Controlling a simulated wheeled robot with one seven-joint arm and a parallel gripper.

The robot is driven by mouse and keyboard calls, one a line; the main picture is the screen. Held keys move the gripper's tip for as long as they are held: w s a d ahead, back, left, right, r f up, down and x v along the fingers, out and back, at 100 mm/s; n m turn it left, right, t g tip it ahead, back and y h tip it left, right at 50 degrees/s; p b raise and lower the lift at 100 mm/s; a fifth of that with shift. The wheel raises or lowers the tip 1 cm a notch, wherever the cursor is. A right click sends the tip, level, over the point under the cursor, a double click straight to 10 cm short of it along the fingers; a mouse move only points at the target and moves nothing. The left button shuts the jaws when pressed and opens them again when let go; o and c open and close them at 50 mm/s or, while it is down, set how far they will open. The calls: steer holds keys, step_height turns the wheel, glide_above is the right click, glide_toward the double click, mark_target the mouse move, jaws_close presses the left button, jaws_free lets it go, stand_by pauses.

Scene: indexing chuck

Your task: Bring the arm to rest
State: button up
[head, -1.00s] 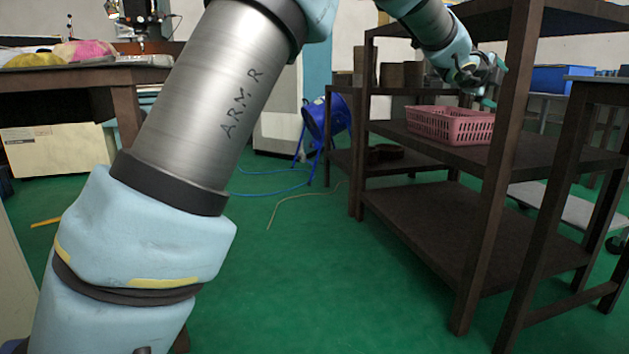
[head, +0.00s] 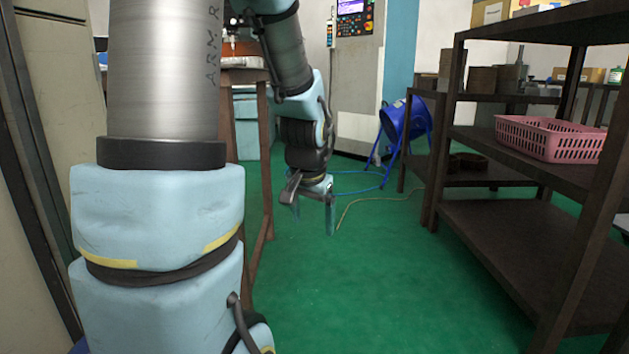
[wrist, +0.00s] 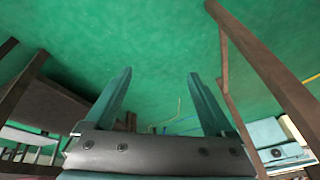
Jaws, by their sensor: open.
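My gripper (head: 313,214) hangs pointing down over the green floor in the head view, left of the shelf rack. Its two fingers stand apart with nothing between them. In the wrist view my gripper (wrist: 157,95) also shows two spread, empty fingers with green floor beyond. My arm runs down the left of the head view, then bends over at the top centre towards the gripper.
A dark shelf rack (head: 480,225) holding a pink basket (head: 550,138) stands at the right. A blue fan (head: 402,120) and hoses lie behind. A wooden table (head: 265,170) is close behind my arm. Green floor (head: 370,290) in the middle is clear.

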steer(key=s+a+f+n+g, duration=0.2)
steer(key=s+a, duration=0.4)
steer(key=s, duration=0.4)
steer(key=f+n, duration=0.1)
steer(key=n, duration=0.1)
steer(key=shift+a+n, duration=0.3)
steer(key=shift+n, duration=0.1)
steer(key=r+p, duration=3.8)
steer(key=shift+w+d, duration=0.15)
steer(key=shift+w, duration=0.05)
